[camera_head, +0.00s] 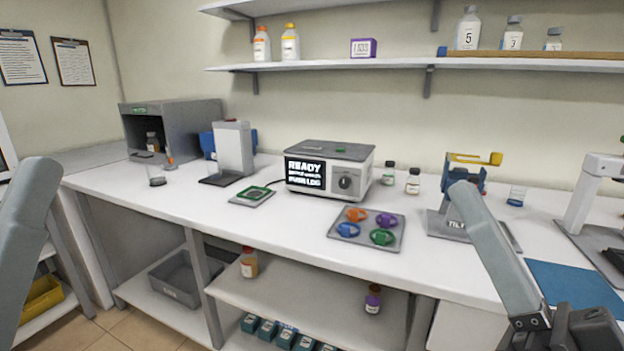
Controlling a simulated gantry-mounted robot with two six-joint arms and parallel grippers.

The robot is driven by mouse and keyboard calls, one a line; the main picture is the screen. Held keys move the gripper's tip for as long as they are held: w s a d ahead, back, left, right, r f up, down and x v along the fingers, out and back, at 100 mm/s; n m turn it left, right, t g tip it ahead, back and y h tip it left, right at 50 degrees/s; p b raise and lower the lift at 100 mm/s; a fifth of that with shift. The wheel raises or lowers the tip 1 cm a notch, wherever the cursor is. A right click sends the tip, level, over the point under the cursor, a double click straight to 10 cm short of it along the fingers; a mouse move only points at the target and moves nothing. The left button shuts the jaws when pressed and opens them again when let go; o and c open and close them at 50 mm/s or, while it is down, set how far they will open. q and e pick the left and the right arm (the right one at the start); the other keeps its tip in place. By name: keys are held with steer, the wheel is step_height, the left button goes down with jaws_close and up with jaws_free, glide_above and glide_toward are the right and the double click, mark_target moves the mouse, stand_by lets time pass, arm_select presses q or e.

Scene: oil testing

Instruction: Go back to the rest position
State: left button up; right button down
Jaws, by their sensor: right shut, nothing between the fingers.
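My right arm reaches in from the lower right, with a grey link standing up in front of the bench. My right gripper (530,326) shows only in part as dark pieces at the bottom edge, below the front of the bench. It is shut and empty, and its fingertips are hard to make out. A grey link of my left arm shows at the left edge. My left gripper is out of view. The white bench (290,232) carries a boxy device (328,168) with a "READY" screen and a tray (336,237) with several coloured rings.
A blue and yellow stand (468,185) is behind my right arm's upper end. A blue mat (570,288) lies at the right. Two small bottles (413,181) stand beside the device. Below the bench, a shelf (300,300) holds bottles. The front middle of the bench is clear.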

steer(key=s+d+r+n+t+h, duration=0.1)
steer(key=s+d+r+t+h, duration=0.25)
steer(key=s+h, duration=0.3)
step_height(320, 180, up, 35)
steer(key=w+g+p, duration=0.1)
steer(key=p, duration=3.3)
steer(key=shift+w+n+p, duration=0.25)
steer(key=shift+n+p, duration=0.05)
